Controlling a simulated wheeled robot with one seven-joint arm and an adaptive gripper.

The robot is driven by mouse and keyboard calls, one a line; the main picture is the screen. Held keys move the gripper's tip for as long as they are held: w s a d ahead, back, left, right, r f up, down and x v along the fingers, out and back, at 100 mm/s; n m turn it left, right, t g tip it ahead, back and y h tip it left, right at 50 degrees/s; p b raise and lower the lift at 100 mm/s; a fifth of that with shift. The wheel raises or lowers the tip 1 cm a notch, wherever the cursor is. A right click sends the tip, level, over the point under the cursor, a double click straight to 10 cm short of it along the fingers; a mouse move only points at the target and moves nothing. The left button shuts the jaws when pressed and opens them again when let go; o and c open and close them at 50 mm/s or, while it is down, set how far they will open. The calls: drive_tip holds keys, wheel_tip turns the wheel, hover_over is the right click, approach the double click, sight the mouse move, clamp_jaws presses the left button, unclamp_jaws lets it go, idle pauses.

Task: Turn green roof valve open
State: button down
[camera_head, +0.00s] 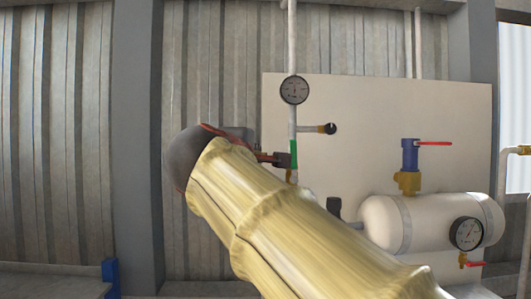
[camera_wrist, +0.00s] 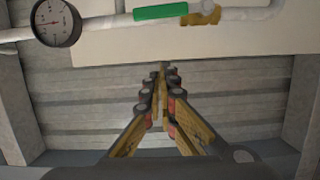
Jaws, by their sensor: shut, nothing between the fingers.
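The green valve handle (camera_head: 294,154) sits on the white vertical pipe (camera_head: 292,118) in front of the beige panel, lying along the pipe. In the wrist view the green handle (camera_wrist: 160,12) lies along the pipe at the top edge, beside a brass fitting (camera_wrist: 205,13). My gripper (camera_head: 284,160) is mostly hidden behind my arm in the head view; its dark end shows close to the handle's lower part. In the wrist view my gripper (camera_wrist: 161,70) has its fingers together with nothing between them, and the tips appear below the handle. I cannot tell whether they touch the pipe.
A pressure gauge (camera_head: 294,90) is above the handle on the pipe, with a side branch (camera_head: 318,128) below it. To the right are a white tank (camera_head: 430,222), a blue valve with a red lever (camera_head: 434,143) and another gauge (camera_head: 467,233). A corrugated wall stands behind.

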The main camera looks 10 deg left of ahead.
drive_tip(key=s+b, duration=0.2)
drive_tip(key=s, duration=0.7)
drive_tip(key=a+f+m+g+y, duration=0.1)
drive_tip(key=a+f+g, duration=0.1)
drive_tip(key=f, duration=0.6)
drive_tip(key=a+f+g+y, duration=0.1)
drive_tip(key=a+f+g, duration=0.1)
drive_tip(key=f, duration=0.7)
drive_tip(key=s+d+f+m+g+b, duration=0.1)
drive_tip(key=d+f, duration=0.1)
drive_tip(key=f, duration=0.3)
drive_tip(key=s+d+f+m+g, duration=0.1)
drive_tip(key=s+d+f+g, duration=0.15)
drive_tip(key=f, duration=0.35)
drive_tip(key=s+d+f+m+g+b, duration=0.1)
drive_tip(key=s+d+f+m+b, duration=0.3)
drive_tip(key=d+f, duration=0.7)
drive_tip(key=s+d+f+m+g+h+b, duration=0.1)
drive_tip(key=s+d+f+m+g+b, duration=0.1)
drive_tip(key=s+d+f+m+b, duration=0.2)
drive_tip(key=s+d+f+m+g+b, duration=0.2)
drive_tip(key=s+d+f+m+b, duration=0.3)
drive_tip(key=d+f, duration=1.3)
drive_tip(key=s+f+m, duration=0.1)
drive_tip(key=s+f, duration=0.3)
drive_tip(key=f, duration=0.3)
drive_tip(key=shift+s+f+m+h, duration=0.15)
drive_tip(key=shift+s+m+h, duration=0.15)
drive_tip(key=shift+s, duration=0.05)
